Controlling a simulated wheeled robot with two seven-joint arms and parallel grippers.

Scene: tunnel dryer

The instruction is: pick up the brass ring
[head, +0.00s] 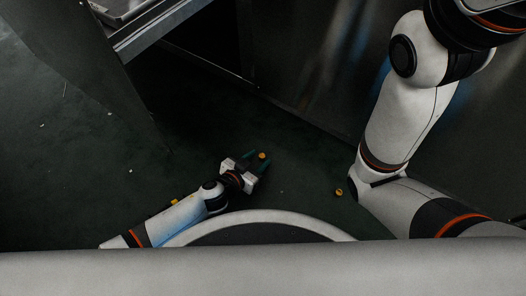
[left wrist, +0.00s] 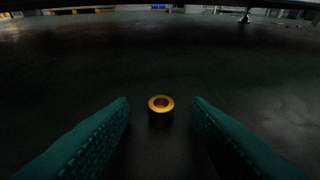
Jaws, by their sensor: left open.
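The brass ring (left wrist: 153,105) lies in the middle of the left wrist view, with its round hole facing up and a dark body or shadow below its rim. In the head view the brass ring (head: 262,155) is a small yellow spot on the dark green floor, at the tips of my left gripper. My left gripper (head: 256,161) is low over the floor with its teal fingers apart. In the left wrist view the ring appears between the two fingers, with a gap on each side. My right gripper is not in view; only the right arm shows.
A second small yellow object (head: 339,192) lies on the floor to the right, near my right arm. A dark metal panel (head: 300,85) stands behind. A metal frame (head: 165,25) is at the upper left. Small pale specks lie on the open floor at left.

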